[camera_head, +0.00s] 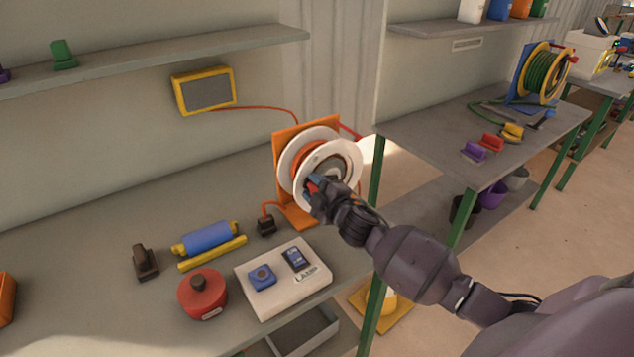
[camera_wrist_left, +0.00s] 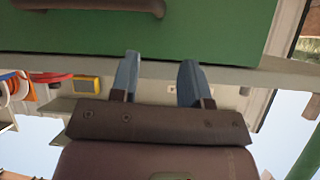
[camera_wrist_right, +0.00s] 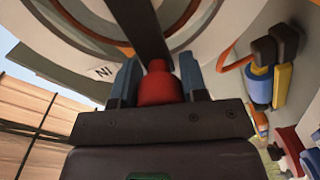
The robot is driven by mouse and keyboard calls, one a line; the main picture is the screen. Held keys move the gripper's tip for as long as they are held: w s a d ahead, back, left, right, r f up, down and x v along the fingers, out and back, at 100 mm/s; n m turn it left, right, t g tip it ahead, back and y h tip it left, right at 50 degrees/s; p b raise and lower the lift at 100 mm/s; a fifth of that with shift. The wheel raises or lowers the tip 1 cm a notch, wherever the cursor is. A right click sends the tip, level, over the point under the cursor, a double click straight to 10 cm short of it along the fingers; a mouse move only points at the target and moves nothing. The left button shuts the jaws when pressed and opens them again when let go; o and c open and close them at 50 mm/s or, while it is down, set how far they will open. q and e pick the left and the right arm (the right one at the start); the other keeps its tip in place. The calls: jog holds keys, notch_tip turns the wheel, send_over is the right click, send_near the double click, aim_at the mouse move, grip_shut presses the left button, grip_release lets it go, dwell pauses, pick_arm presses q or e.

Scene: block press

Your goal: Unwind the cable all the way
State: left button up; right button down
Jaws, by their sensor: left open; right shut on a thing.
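The cable reel (camera_head: 345,150) has white flanges and stands upright in an orange frame (camera_head: 281,152) on the near bench. Some orange cable (camera_head: 303,160) shows between the flanges. A short end runs down to a black plug (camera_head: 266,226) on the bench beside the frame. My right gripper (camera_head: 315,187) is at the reel's front face. In the right wrist view it is shut on the red crank knob (camera_wrist_right: 159,86), with a dark crank arm (camera_wrist_right: 140,25) above. My left gripper (camera_wrist_left: 158,75) shows only in the left wrist view, open and empty below a green surface.
A white board marked LAMP (camera_head: 283,281), a red round canister (camera_head: 203,294), a blue roll (camera_head: 207,239) and a dark clamp-like item (camera_head: 145,262) lie on the bench. A yellow-framed lamp (camera_head: 204,90) hangs on the wall. A second bench (camera_head: 435,130) stands at right.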

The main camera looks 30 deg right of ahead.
jog(key=shift+a+f+n, duration=0.15)
jog(key=shift+f+n, duration=0.4)
jog(key=shift+n, duration=0.25)
jog(key=c, duration=0.7)
grip_release()
jog(key=shift+o, duration=0.2)
jog(key=shift+s, duration=0.1)
jog(key=s+d, duration=0.1)
jog(key=s, duration=0.9)
jog(key=shift+s+r, duration=0.2)
jog(key=shift+s, duration=0.15)
jog(key=shift+b, duration=0.3)
